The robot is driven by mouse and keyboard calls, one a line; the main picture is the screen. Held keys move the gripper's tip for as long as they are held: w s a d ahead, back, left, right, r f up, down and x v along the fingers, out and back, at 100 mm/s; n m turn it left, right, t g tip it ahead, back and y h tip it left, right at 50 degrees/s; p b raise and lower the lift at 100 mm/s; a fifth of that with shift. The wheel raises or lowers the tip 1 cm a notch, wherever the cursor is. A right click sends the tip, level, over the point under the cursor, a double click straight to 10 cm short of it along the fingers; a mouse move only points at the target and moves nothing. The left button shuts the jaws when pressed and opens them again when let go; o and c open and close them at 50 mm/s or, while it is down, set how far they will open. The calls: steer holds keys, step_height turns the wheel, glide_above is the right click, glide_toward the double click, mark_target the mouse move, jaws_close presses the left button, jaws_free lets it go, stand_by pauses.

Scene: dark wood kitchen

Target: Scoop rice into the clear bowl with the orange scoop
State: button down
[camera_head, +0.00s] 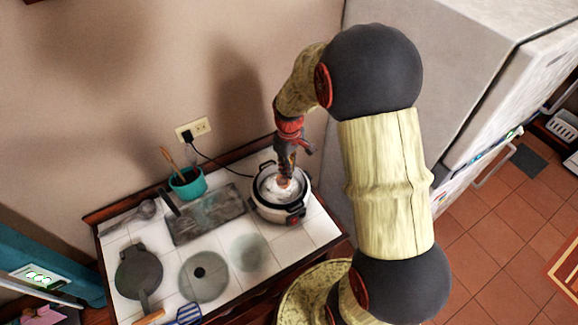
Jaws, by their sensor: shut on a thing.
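The white rice cooker (291,216) stands open at the right end of the tiled counter, with white contents, likely the rice (270,191), inside. My gripper (286,168) points down over the cooker opening and is shut on the orange scoop (284,183). Only a small orange part of the scoop shows, and its lower end is hard to make out against the pot. The clear bowl (249,252) sits on the tiles just left of and in front of the cooker. I cannot see any rice in it.
A round glass lid (203,277) lies left of the bowl. A dark board (205,217), ladle (147,210), dark round pan (138,272), blue slotted spatula (188,314) and teal utensil pot (187,184) crowd the counter. A fridge (440,80) stands right; a cord runs behind the cooker.

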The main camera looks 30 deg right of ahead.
steer(key=shift+f+b, duration=1.7)
steer(key=shift+f, duration=1.15)
steer(key=shift+w+a+f+b, duration=0.1)
steer(key=shift+w+f+b, duration=0.1)
steer(key=shift+f+b, duration=0.35)
steer(key=shift+w+a+f+b, duration=0.1)
steer(key=shift+w+f+b, duration=0.15)
steer(key=shift+f, duration=0.45)
steer(key=shift+w+a+f+b, duration=0.1)
steer(key=shift+w+f+b, duration=0.05)
steer(key=shift+f+b, duration=0.4)
steer(key=shift+w+a, duration=0.1)
steer(key=shift+w, duration=0.3)
steer(key=shift+w+r+p, duration=0.2)
steer(key=shift+r+p, duration=0.1)
steer(key=shift+p, duration=0.1)
step_height(320, 180, up, 2)
steer(key=shift+s+r+p, duration=0.15)
steer(key=shift+p, duration=0.55)
steer(key=shift+r+p, duration=2.3)
steer(key=shift+r, duration=1.4)
step_height(320, 180, up, 5)
steer(key=p, duration=0.3)
glide_above(286, 182)
steer(key=s, duration=0.2)
steer(key=shift+w+a+f, duration=0.2)
steer(key=shift+w+a, duration=0.05)
steer(key=shift+a, duration=0.2)
